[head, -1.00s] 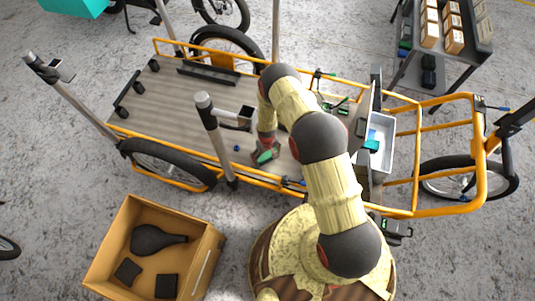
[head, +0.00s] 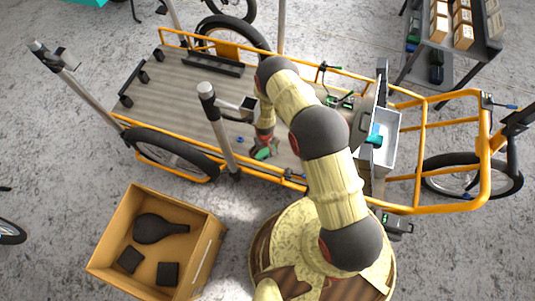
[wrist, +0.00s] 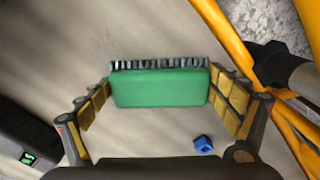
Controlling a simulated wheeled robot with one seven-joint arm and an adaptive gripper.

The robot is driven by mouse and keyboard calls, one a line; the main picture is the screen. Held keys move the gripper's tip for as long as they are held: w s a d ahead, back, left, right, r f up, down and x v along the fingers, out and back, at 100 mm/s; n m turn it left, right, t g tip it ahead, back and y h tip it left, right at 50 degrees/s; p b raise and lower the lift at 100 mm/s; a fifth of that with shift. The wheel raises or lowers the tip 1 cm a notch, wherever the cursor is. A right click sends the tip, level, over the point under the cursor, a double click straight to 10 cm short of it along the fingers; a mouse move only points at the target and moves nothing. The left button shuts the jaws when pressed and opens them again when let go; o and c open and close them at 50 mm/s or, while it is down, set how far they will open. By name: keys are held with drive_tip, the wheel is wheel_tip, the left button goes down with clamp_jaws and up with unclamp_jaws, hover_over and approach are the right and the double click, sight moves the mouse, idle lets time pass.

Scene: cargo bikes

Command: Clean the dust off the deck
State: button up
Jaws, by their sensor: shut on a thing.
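My gripper (wrist: 160,98) is shut on a green brush (wrist: 160,88) with dark bristles along its far edge. In the head view the green brush (head: 263,153) is low over the cargo bike's deck (head: 185,98), near its near side. I cannot tell whether the bristles touch the deck. The deck is grey-brown and planked in the head view; close up in the wrist view it is pale and plain (wrist: 150,35). No clear edge of dust shows. My arm hides part of the deck.
A small blue piece (head: 240,139) lies on the deck beside the brush. A grey post (head: 216,128) rises at the deck's near edge, left of my gripper. A tray (head: 388,155) stands right of the deck. A cardboard box (head: 205,262) sits on the floor.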

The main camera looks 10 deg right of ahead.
drive_tip(key=shift+w+d+f+b, duration=0.15)
drive_tip(key=shift+w+f+b, duration=0.2)
drive_tip(key=shift+w+b, duration=0.35)
drive_tip(key=shift+w+d, duration=0.25)
drive_tip(key=shift+w, duration=0.35)
drive_tip(key=shift+c, duration=1.4)
drive_tip(key=shift+w+d+r, duration=0.1)
drive_tip(key=shift+w+d, duration=0.65)
drive_tip(key=shift+w, duration=0.25)
drive_tip(key=shift+w+d+r, duration=0.1)
drive_tip(key=shift+w+d, duration=0.6)
drive_tip(key=shift+w, duration=0.25)
drive_tip(key=shift+r+p, duration=1.95)
drive_tip(key=shift+r, duration=1.05)
drive_tip(key=shift+r+p, duration=0.7)
drive_tip(key=shift+r, duration=0.8)
